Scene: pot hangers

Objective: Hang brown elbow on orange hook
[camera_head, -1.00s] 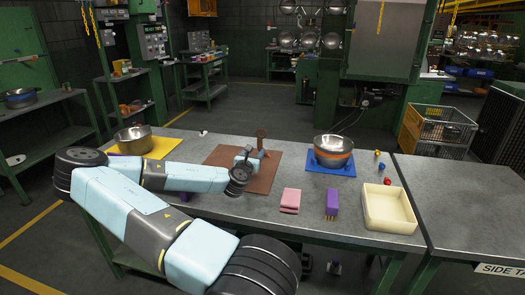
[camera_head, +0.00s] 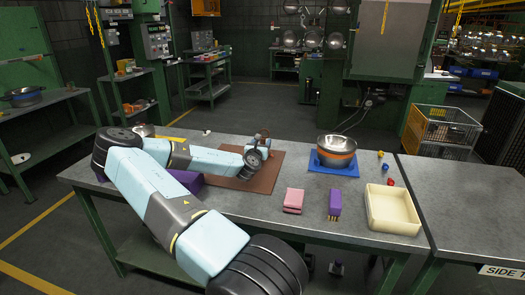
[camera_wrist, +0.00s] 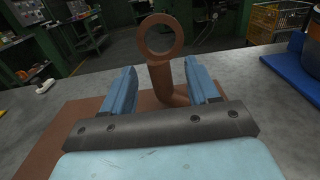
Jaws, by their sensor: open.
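The brown elbow, a bent pipe with a ring at its top, stands upright on the brown mat (camera_head: 265,178). In the wrist view, its ring (camera_wrist: 160,37) rises above my gripper (camera_wrist: 160,68), and its lower pipe lies between the two blue fingers, nearer the right one. The fingers are apart on either side of it and do not visibly clamp it. In the head view, my gripper (camera_head: 257,149) is at the mat's back part, partly hiding the elbow (camera_head: 265,134). I cannot make out an orange hook in either view.
A metal bowl with an orange band (camera_head: 336,147) stands on a blue mat (camera_head: 352,170). A pink block (camera_head: 293,200), a purple block (camera_head: 335,203) and a cream tray (camera_head: 420,227) lie at the front right. My arm covers much of the table's left side.

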